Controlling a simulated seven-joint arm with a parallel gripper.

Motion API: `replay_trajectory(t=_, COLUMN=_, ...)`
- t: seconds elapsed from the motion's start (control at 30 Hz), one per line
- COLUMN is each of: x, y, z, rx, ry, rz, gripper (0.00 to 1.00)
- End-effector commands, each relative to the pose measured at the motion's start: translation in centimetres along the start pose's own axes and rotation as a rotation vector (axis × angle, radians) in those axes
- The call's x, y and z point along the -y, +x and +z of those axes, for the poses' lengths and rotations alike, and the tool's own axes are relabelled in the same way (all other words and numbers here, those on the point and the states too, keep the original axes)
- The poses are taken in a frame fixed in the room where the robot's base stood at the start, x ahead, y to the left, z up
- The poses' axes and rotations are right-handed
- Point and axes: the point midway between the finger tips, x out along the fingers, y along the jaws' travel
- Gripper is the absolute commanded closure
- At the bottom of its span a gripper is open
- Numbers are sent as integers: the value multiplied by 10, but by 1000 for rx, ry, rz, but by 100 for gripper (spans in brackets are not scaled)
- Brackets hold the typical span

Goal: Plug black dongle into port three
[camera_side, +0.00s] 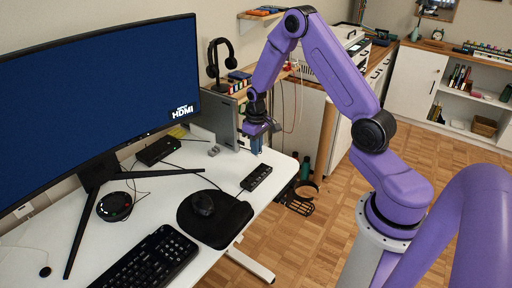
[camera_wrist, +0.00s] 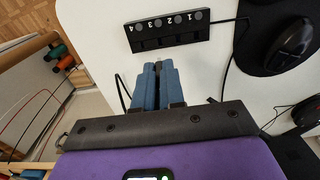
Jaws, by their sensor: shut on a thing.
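A black hub (camera_wrist: 168,32) lies on the white desk, with a row of numbered ports and grey round buttons. In the wrist view the numbers run upside down, and port three (camera_wrist: 151,43) is second from the left. The hub (camera_side: 257,177) also shows in the side view, near the desk's right edge. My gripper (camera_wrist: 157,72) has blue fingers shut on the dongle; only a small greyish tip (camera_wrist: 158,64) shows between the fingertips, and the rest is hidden. In the side view my gripper (camera_side: 256,147) is above and behind the hub, apart from it.
A black mouse (camera_side: 202,203) sits on a dark mat (camera_side: 226,222). A cable runs from the hub.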

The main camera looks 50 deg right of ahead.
Motion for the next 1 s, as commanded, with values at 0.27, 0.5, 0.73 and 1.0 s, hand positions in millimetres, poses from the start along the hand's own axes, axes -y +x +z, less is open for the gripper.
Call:
replay_trajectory(t=0.27, x=0, y=21, z=0, rx=2, ry=1, rz=0, gripper=100)
replay_trajectory(t=0.5, x=0, y=41, z=0, rx=1, ry=0, rz=0, gripper=100)
replay_trajectory(t=0.73, x=0, y=54, z=0, rx=1, ry=1, rz=0, gripper=100)
replay_trajectory(t=1.0, x=0, y=58, z=0, rx=0, ry=1, rz=0, gripper=100)
